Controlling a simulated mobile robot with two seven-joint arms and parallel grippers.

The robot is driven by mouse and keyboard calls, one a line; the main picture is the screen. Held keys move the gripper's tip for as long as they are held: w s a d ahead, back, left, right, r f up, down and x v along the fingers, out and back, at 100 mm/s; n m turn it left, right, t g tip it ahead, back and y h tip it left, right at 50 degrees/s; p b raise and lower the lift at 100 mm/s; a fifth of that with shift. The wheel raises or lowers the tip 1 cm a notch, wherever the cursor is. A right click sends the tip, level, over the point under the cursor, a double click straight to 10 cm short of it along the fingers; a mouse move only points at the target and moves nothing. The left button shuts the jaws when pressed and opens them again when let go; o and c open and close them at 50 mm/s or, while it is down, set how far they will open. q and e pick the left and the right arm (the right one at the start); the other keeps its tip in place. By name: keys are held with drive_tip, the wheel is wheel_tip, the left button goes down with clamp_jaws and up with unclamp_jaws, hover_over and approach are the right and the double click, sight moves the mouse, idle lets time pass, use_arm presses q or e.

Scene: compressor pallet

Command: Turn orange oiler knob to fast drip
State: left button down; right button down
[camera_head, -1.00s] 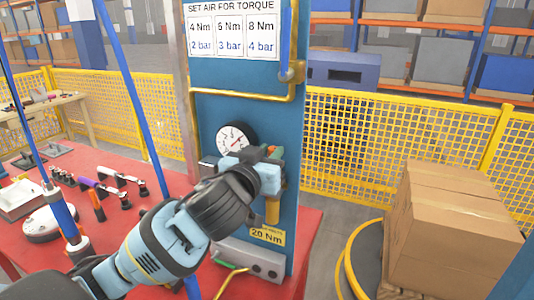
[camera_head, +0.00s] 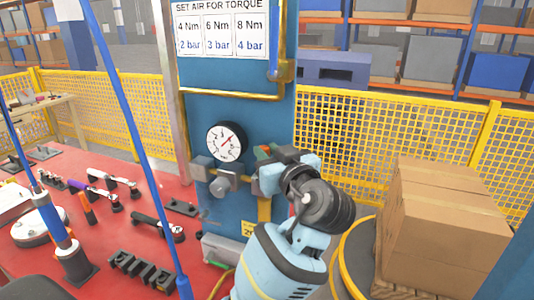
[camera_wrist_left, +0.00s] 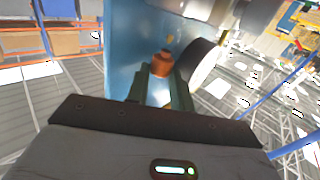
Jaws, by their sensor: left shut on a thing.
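The orange oiler knob (camera_wrist_left: 162,63) shows in the left wrist view between the two dark fingers of my left gripper (camera_wrist_left: 160,85), which is shut on it. In the head view my left gripper (camera_head: 270,162) is at the right part of the blue panel (camera_head: 213,110), right of the pressure gauge (camera_head: 226,142). Only a small orange bit shows beside the green fingers there, and the gripper and wrist hide most of the oiler. The knob's drip setting cannot be read. My right gripper is not in view.
A grey regulator knob (camera_head: 221,186) sits below the gauge, close left of my gripper. A yellow pipe (camera_head: 232,96) runs across the panel. The red bench (camera_head: 135,205) holds several tools. Cardboard boxes (camera_head: 445,225) stand at the right, before a yellow mesh fence (camera_head: 385,130).

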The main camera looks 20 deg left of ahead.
use_arm(q)
drive_tip(key=shift+w+n+g+y, duration=0.2)
drive_tip(key=shift+n+g+y, duration=0.4)
drive_tip(key=shift+n+g, duration=0.15)
drive_tip(key=shift+g, duration=0.25)
drive_tip(key=c, duration=1.5)
unclamp_jaws()
